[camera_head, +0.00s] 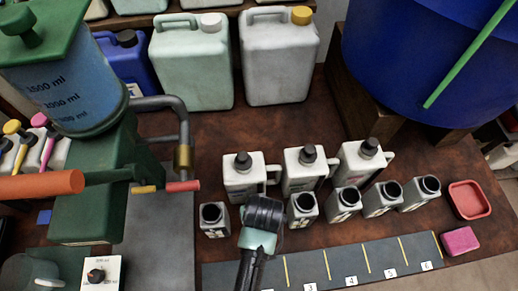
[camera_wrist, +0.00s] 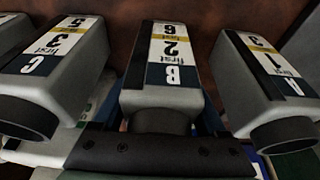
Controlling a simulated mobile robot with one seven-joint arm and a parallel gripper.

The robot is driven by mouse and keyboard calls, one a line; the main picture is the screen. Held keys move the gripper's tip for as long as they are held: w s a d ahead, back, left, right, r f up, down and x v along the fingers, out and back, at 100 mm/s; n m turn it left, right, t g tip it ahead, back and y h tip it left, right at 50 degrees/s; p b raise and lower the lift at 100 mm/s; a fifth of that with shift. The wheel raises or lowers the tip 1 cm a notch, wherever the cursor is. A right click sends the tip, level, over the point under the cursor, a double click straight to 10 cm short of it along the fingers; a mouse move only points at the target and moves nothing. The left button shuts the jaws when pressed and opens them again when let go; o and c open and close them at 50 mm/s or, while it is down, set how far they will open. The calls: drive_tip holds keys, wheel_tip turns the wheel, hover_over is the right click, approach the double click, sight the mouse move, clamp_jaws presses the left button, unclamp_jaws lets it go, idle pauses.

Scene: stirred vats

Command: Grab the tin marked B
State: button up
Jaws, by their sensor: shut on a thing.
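The tin marked B (camera_wrist: 165,90) is in the middle of the wrist view, a grey tin with a dark neck and a label reading B, 2 and 6. My gripper (camera_head: 264,212) is shut on it at the neck end. In the wrist view my gripper (camera_wrist: 160,145) crosses in front of the neck and hides part of it. In the head view my gripper covers nearly all of this tin, second from the left in the front row. I cannot tell whether it stands on the bench or is raised.
Tin A (camera_wrist: 265,85) and tin C (camera_wrist: 48,75) flank it closely. More open-necked tins (camera_head: 382,197) continue rightward. White capped jugs (camera_head: 303,170) stand behind. A numbered strip (camera_head: 345,262) lies in front, a red tray (camera_head: 468,199) at right, a green stand (camera_head: 95,190) at left.

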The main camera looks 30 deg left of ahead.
drive_tip(key=shift+c, duration=1)
